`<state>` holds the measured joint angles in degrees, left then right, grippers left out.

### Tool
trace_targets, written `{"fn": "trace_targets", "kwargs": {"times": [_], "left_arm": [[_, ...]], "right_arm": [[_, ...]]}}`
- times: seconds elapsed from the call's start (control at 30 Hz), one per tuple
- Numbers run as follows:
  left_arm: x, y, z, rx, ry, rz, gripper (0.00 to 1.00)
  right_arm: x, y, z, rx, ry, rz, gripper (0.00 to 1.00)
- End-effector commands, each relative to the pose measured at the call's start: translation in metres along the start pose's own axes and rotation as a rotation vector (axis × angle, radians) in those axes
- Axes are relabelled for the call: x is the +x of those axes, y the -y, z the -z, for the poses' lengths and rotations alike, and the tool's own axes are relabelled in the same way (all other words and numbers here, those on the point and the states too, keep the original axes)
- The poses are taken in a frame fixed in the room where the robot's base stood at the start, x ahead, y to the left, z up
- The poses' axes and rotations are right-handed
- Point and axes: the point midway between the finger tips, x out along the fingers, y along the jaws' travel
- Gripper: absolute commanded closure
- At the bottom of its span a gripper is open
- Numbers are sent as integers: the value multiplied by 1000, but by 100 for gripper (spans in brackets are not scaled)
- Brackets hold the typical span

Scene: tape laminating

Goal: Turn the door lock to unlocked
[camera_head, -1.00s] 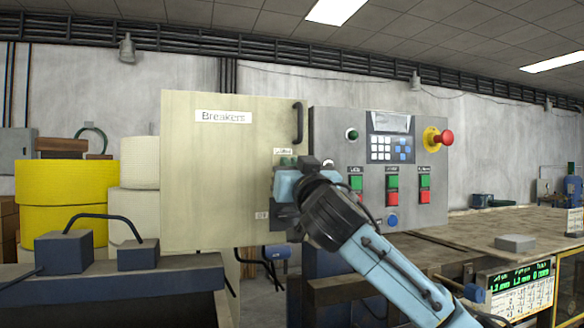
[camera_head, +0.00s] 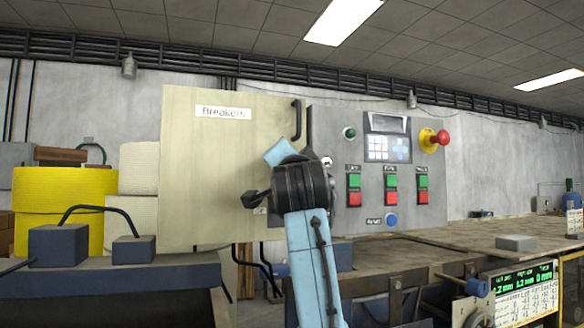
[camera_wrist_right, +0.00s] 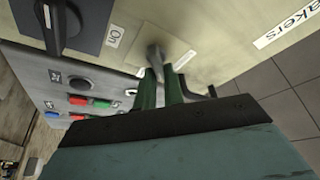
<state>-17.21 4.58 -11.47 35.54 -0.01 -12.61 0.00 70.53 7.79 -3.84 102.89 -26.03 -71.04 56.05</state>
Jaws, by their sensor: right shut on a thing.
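The door lock (camera_wrist_right: 154,56) is a small grey metal lever on the cream breaker door (camera_wrist_right: 215,38). In the right wrist view, my right gripper (camera_wrist_right: 162,80) has its green fingers shut on this lever. In the head view, the cream door (camera_head: 195,160) is labelled "Breakers", and my right wrist hides the lock and the fingertips. A black rotary switch (camera_wrist_right: 63,24) with an "On" label is at the upper left of the right wrist view. My left gripper is not in view.
A grey control panel (camera_head: 350,215) with buttons and a red emergency stop (camera_head: 443,138) stands right beside the door. A black door handle (camera_head: 297,120) is above my wrist. Yellow rolls (camera_head: 60,210) and a dark machine (camera_head: 110,275) are at the left.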

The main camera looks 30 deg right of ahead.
Motion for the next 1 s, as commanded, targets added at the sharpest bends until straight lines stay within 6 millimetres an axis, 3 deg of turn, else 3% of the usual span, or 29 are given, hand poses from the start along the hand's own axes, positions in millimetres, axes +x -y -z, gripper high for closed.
{"fn": "trace_targets", "kwargs": {"times": [0.6,1.0], "left_arm": [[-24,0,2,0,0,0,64],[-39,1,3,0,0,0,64]], "right_arm": [[0,-2,-2,519,9,-219,100],[0,-4,-3,704,4,-296,100]]}}
